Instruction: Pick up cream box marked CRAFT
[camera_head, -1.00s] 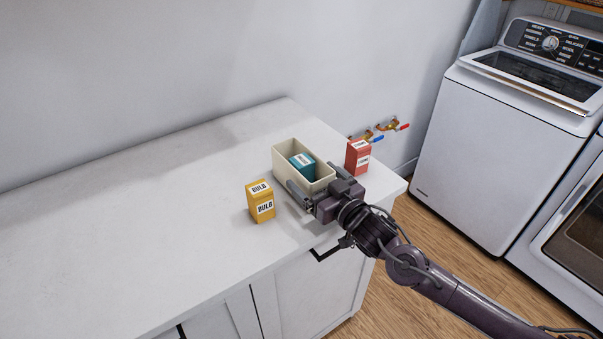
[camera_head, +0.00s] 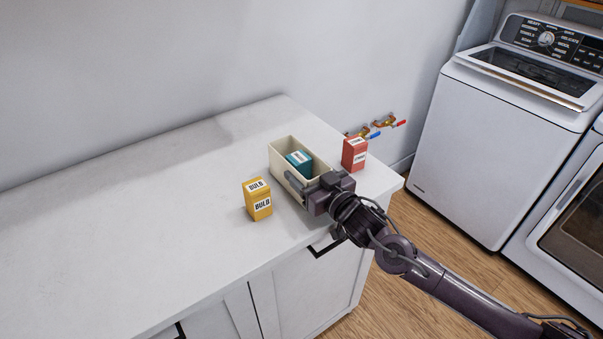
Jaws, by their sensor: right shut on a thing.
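An open-topped cream box (camera_head: 281,171) stands on the white counter with a teal box (camera_head: 299,160) inside it. No CRAFT marking can be read from here. My right gripper (camera_head: 305,186) is at the near end of the cream box. One grey finger shows along its near-left side; the other finger is mostly hidden by the gripper body. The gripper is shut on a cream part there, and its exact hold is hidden. I cannot tell whether the box is clear of the counter. My left gripper is not in view.
A yellow BULB box (camera_head: 258,200) stands just left of the gripper. A red box (camera_head: 354,153) stands right of the cream box near the counter's end. The white counter (camera_head: 130,220) is clear to the left. A wall, taps (camera_head: 378,127) and a washer (camera_head: 490,150) are beyond.

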